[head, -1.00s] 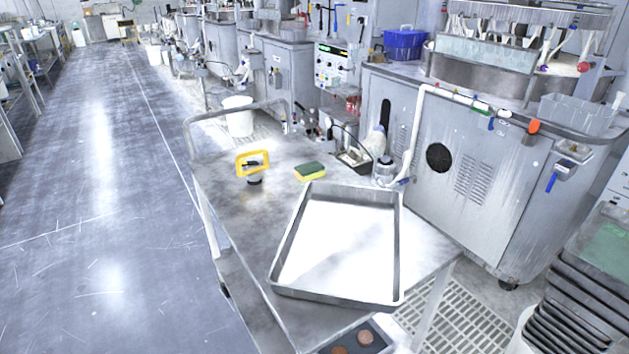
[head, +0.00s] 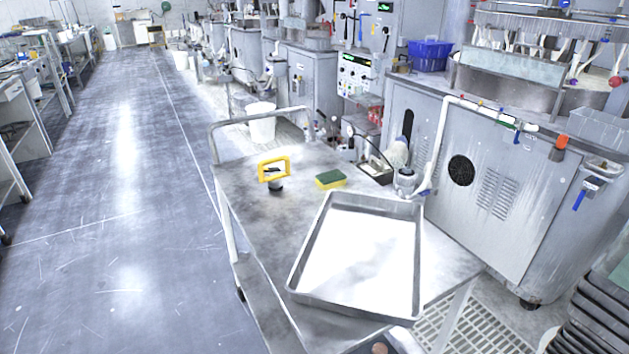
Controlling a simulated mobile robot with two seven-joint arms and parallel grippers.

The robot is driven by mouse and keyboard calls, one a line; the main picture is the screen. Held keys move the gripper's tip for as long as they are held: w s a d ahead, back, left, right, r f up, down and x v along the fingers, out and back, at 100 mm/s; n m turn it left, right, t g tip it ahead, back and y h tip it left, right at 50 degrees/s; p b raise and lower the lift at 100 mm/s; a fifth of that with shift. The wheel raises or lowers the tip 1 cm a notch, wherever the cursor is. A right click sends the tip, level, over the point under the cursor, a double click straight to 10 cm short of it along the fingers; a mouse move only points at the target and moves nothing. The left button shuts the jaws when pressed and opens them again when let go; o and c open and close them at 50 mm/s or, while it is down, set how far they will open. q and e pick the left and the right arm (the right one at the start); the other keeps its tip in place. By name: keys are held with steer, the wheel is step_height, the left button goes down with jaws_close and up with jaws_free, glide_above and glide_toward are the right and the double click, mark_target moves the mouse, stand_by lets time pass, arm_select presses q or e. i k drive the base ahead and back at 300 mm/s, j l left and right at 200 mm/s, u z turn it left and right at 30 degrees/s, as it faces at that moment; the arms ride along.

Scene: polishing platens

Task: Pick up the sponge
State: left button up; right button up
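The sponge (head: 330,179) is a small yellow block with a dark green top. It lies flat on the metal cart top (head: 240,187), just behind the tray and right of a yellow-handled tool. Neither of my grippers shows in the head view, so nothing is seen touching the sponge.
A shallow metal tray (head: 297,262) with a white inside covers the cart's near right part. The yellow-handled tool (head: 274,170) stands left of the sponge. A metal jar (head: 405,181) stands at the cart's right edge, beside a grey machine (head: 470,190). Open floor (head: 110,250) lies left.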

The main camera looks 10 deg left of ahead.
mark_target(332, 179)
steer(key=u, duration=1.6)
steer(key=i+j+u, duration=0.2)
steer(key=u, duration=0.2)
steer(key=i+j+u, duration=0.1)
steer(key=i+u, duration=0.3)
steer(key=i+l+z, duration=0.1)
steer(key=i+z, duration=0.6)
steer(key=i, duration=0.2)
steer(key=i+j+z, duration=0.15)
steer(key=i+z, duration=0.35)
steer(key=i, duration=0.25)
steer(key=i+j+z, duration=0.2)
steer(key=i, duration=0.2)
steer(key=i+j+z, duration=0.1)
steer(key=i+z, duration=0.15)
steer(key=i, duration=0.2)
steer(key=z, duration=1.75)
